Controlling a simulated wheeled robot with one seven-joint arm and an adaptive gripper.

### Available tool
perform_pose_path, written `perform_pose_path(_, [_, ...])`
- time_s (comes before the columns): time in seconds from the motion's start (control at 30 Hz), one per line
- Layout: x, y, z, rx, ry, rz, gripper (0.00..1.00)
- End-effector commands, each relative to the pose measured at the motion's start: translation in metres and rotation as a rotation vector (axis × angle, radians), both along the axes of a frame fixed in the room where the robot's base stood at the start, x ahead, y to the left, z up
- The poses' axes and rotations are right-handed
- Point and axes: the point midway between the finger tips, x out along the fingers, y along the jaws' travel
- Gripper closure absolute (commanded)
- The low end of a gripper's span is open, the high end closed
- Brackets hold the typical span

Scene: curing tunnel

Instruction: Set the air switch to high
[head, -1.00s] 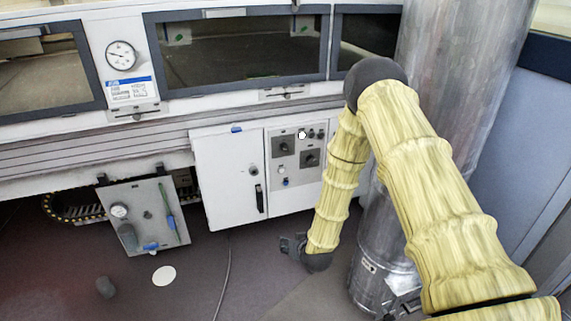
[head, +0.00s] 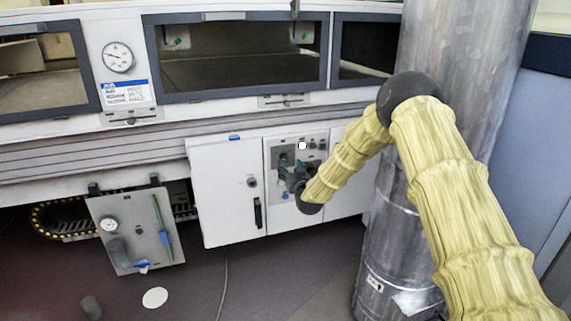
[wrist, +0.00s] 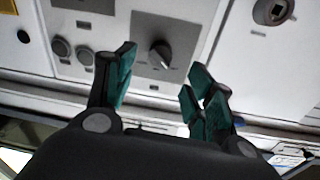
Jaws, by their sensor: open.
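The control panel (head: 309,143) is a grey-white face on the white cabinet. In the wrist view a dark rotary knob (wrist: 161,50) sits on a grey plate (wrist: 185,35), ahead of the space between my fingertips. A second grey plate (wrist: 95,5) is cut off at the top edge. Labels are too small to read, so I cannot tell which knob is the air switch. My gripper (wrist: 160,82) is open and empty, its teal fingers apart and short of the knob. In the head view my gripper (head: 291,175) covers part of the panel's lower half.
Two round buttons (wrist: 73,50) sit beside the knob's plate. A white door (head: 225,185) with a black handle adjoins the panel's left side. A large metal column (head: 375,235) stands close on the right. A tilted grey plate (head: 137,230) with a gauge hangs at lower left.

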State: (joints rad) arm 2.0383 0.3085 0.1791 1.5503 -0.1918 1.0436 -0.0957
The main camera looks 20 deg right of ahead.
Motion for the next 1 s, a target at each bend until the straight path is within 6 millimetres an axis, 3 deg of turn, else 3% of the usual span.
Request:
perform_pose_path(0.2, [0.035,-0.001,-0.002,-0.001,0.000,0.000,0.46])
perform_pose_path(0.4, [0.056,-0.001,-0.001,0.000,0.001,0.000,0.46])
perform_pose_path(0.87, [0.065,-0.001,-0.001,0.000,0.003,0.000,0.46])
perform_pose_path(1.0, [0.065,-0.001,-0.001,0.000,0.002,0.000,0.70])
